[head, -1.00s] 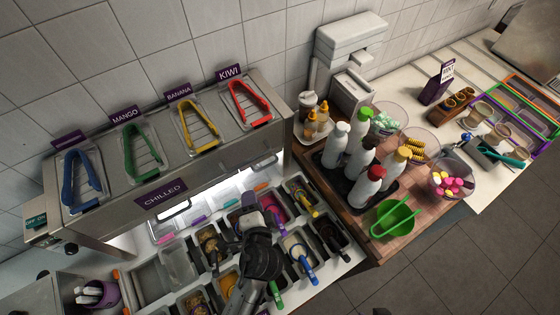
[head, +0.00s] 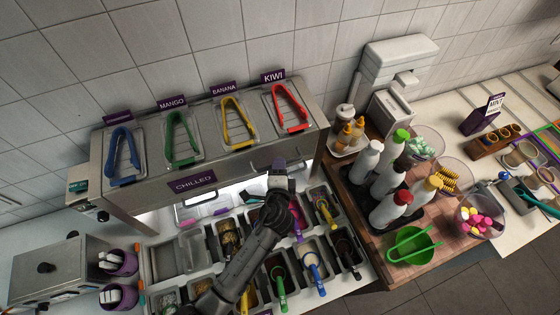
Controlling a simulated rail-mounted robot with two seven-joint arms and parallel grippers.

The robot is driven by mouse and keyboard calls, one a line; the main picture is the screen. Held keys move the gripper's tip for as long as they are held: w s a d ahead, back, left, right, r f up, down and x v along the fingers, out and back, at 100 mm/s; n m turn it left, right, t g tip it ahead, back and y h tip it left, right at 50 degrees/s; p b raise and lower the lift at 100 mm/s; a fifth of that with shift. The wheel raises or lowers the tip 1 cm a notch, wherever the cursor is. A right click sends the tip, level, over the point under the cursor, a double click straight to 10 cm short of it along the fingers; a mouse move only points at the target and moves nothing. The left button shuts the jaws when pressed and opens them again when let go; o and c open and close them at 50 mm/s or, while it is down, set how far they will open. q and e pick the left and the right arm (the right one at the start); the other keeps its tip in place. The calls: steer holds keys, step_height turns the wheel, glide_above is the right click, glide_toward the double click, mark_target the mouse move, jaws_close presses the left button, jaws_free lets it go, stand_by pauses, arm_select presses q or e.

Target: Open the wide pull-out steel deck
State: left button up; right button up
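The steel unit (head: 140,190) labelled CHILLED stands against the tiled wall and has a wide steel front. A thin bar handle (head: 262,167) shows on the right part of this front. I cannot tell which panel is the pull-out deck, and nothing looks pulled out. My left gripper (head: 279,172) is just in front of the steel front, near that handle, above the topping pans. Its fingers are small and partly hidden by its dark wrist, so I cannot see whether they are apart or touch the handle. My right gripper is out of view.
Topping pans with coloured spoons (head: 310,265) fill the counter below my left arm. Coloured tongs (head: 238,121) lie on the unit's top. Bottles (head: 366,160) and a green bowl (head: 412,247) stand on the wooden board at right. Purple cups (head: 118,262) stand at left.

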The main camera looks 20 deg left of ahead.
arm_select(q)
steer(key=shift+x, duration=1.1)
steer(key=shift+c, duration=0.4)
jaws_close()
